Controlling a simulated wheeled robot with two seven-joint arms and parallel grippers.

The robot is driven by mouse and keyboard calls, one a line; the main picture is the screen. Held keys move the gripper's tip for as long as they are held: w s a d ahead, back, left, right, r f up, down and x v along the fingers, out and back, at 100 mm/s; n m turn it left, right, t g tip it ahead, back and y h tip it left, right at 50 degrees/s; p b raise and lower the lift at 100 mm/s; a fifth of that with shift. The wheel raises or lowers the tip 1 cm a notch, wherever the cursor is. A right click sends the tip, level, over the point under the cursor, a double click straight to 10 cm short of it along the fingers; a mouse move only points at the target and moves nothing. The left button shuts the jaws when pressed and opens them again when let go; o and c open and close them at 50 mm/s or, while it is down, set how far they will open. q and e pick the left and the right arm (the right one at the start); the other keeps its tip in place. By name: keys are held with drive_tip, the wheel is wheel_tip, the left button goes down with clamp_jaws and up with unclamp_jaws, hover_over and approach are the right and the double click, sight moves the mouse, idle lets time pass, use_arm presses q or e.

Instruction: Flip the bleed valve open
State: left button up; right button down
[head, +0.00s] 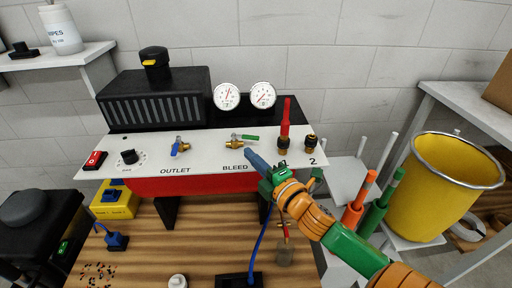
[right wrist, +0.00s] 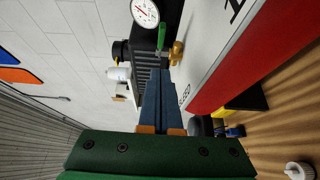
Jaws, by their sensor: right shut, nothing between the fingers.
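The bleed valve (head: 235,143) is a small brass fitting on the white panel above the word BLEED. Its green handle (head: 250,137) lies sideways, pointing right along the panel. In the right wrist view the brass valve (right wrist: 176,53) and green handle (right wrist: 161,38) are just beyond my fingertips. My right gripper (head: 249,153) is shut and empty, its blue fingers just below and right of the valve. The closed fingers also show in the right wrist view (right wrist: 160,74). I cannot tell whether they touch the handle. My left gripper is not in view.
The outlet valve (head: 180,147) with a blue handle is to the left. Two gauges (head: 227,96) stand above the panel. A yellow bin (head: 435,190) stands far right.

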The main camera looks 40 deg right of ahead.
sight(254, 139)
drive_tip(key=shift+w+d, duration=1.3)
drive_tip(key=shift+d, duration=0.15)
drive_tip(key=shift+w+d+r+p, duration=0.2)
drive_tip(key=shift+d+p, duration=0.3)
drive_tip(key=shift+p, duration=0.35)
drive_tip(key=shift+d+f, duration=0.1)
drive_tip(key=shift+d, duration=0.1)
drive_tip(key=shift+f, duration=0.15)
